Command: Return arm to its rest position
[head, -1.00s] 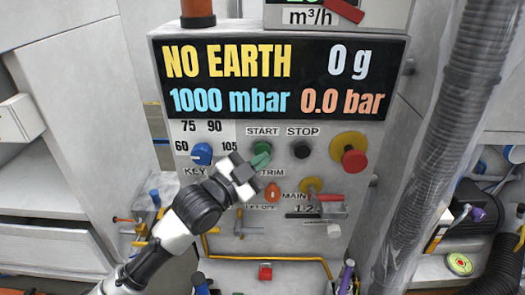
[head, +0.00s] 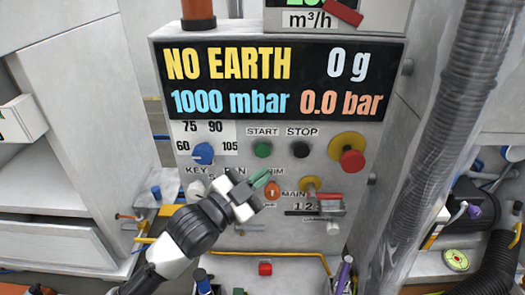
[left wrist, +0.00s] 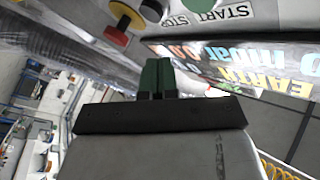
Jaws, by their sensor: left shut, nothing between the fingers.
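My left gripper (head: 262,178) is in front of the charging station panel (head: 215,228), below the green START button (head: 263,149). Its green fingers are together and hold nothing. It hides part of the lettering under the buttons. In the left wrist view the closed green fingers (left wrist: 157,76) point toward the panel, with the black STOP button (left wrist: 152,10) just beyond their tips. I cannot tell the exact gap between the fingertips and the panel. My right gripper is not in view.
The display (head: 280,80) reads NO EARTH. A blue knob (head: 203,153), a red-and-yellow emergency button (head: 352,160) and a red-handled valve (head: 328,196) sit on the panel. A thick grey hose (head: 440,130) hangs at the right. Tools crowd the area below.

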